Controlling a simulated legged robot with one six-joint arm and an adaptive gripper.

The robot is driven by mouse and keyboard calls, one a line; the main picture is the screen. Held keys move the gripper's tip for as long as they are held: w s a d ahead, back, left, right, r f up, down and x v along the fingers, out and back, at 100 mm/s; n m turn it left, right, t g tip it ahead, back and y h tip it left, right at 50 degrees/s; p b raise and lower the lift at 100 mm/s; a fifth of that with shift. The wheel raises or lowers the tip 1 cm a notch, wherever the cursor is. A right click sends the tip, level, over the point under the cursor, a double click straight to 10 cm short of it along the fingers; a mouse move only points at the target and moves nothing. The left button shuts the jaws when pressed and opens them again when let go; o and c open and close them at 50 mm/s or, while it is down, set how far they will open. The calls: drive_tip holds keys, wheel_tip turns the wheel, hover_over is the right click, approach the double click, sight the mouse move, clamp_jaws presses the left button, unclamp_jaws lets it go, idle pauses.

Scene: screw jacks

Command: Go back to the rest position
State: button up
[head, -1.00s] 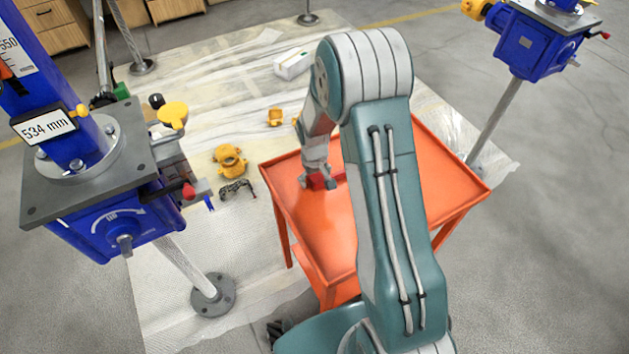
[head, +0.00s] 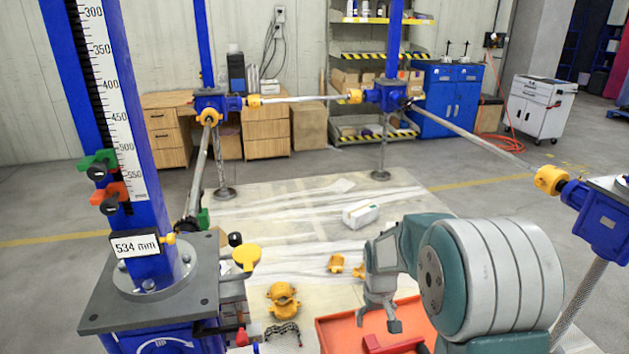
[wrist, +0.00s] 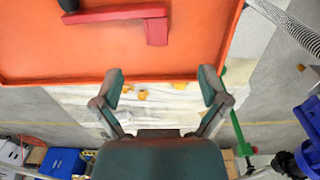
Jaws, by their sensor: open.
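My gripper (head: 380,319) is open and empty, pointing down above the orange cart in the head view. In the wrist view my gripper (wrist: 160,90) shows its two fingers spread wide, with nothing between them. The orange cart top (wrist: 110,45) lies beyond the fingertips in the wrist view. The near part of the cart (head: 335,335) is at the bottom of the head view. A red L-shaped tool (wrist: 155,30) lies on the cart, apart from the fingers. It also shows in the head view (head: 392,346), just below my gripper.
A blue screw jack (head: 145,285) with a 534 mm display stands close on the left. Another blue jack (head: 605,222) stands at the right. Yellow couplings (head: 283,300) and a white box (head: 360,214) lie on the floor sheet. Shelves and cabinets line the back wall.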

drive_tip(key=s+a+r+m+t, duration=0.1)
drive_tip(key=s+r+t, duration=0.4)
drive_tip(key=s+r, duration=1.5)
drive_tip(key=s+m, duration=0.1)
drive_tip(key=s, duration=0.3)
drive_tip(key=shift+s+a+r, duration=0.15)
drive_tip(key=shift+a, duration=0.15)
